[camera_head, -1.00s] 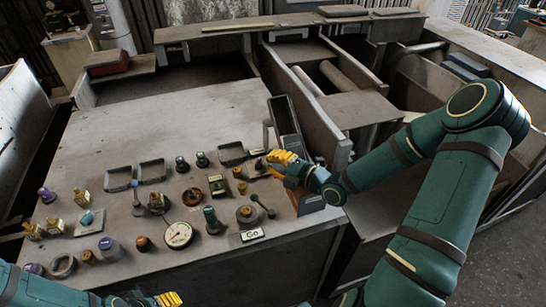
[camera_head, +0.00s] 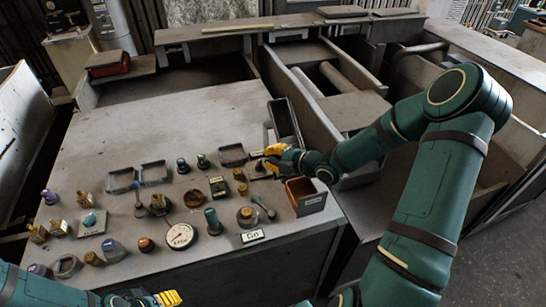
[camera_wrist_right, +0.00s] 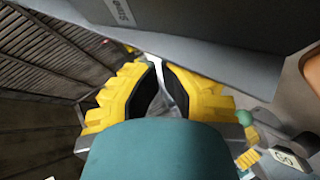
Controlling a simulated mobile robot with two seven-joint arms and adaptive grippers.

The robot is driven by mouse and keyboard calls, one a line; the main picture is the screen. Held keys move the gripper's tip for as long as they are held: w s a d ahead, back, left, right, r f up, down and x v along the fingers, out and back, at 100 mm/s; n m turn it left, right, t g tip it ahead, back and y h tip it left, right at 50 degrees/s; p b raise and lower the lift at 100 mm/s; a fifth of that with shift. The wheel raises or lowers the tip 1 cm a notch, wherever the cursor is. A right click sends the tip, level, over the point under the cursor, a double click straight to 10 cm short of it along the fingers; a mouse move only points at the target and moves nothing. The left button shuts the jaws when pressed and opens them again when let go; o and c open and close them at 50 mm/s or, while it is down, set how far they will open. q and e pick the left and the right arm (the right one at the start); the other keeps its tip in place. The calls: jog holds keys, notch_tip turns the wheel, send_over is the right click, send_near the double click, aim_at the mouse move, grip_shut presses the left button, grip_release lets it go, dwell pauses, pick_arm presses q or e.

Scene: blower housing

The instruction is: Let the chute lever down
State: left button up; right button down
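My right gripper (camera_head: 266,159) is over the back right of the control panel, by a small dark plate (camera_head: 256,172). In the right wrist view its yellow fingers (camera_wrist_right: 159,72) lie either side of a thin pale bar (camera_wrist_right: 157,63), which looks like the lever. The finger gap is narrow; I cannot tell whether they grip the bar. The lever's angle is hard to make out, since the fingers cover much of it. A label (camera_wrist_right: 123,12) on a grey surface above is too partial to read surely. My left gripper (camera_head: 168,298) is at the bottom edge, partly cut off.
A brown open bin (camera_head: 306,197) stands right of the plate. A dark tilted tray (camera_head: 285,122) is just behind the gripper. Knobs, a round gauge (camera_head: 180,236) and a "Go" sign (camera_head: 252,236) crowd the panel's front. The panel's back (camera_head: 180,115) is clear.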

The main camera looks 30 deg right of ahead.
jog(key=g+p, duration=0.1)
jog(key=w+m+p, duration=0.1)
jog(key=shift+w+d+f+g+p, duration=0.1)
jog(key=shift+d+f+g+p, duration=0.1)
jog(key=shift+f+g+p, duration=0.2)
pick_arm(q)
notch_tip(320, 180, up, 4)
jog(key=shift+f, duration=0.15)
jog(key=shift+s, duration=0.15)
pick_arm(e)
jog(key=shift+a, duration=0.1)
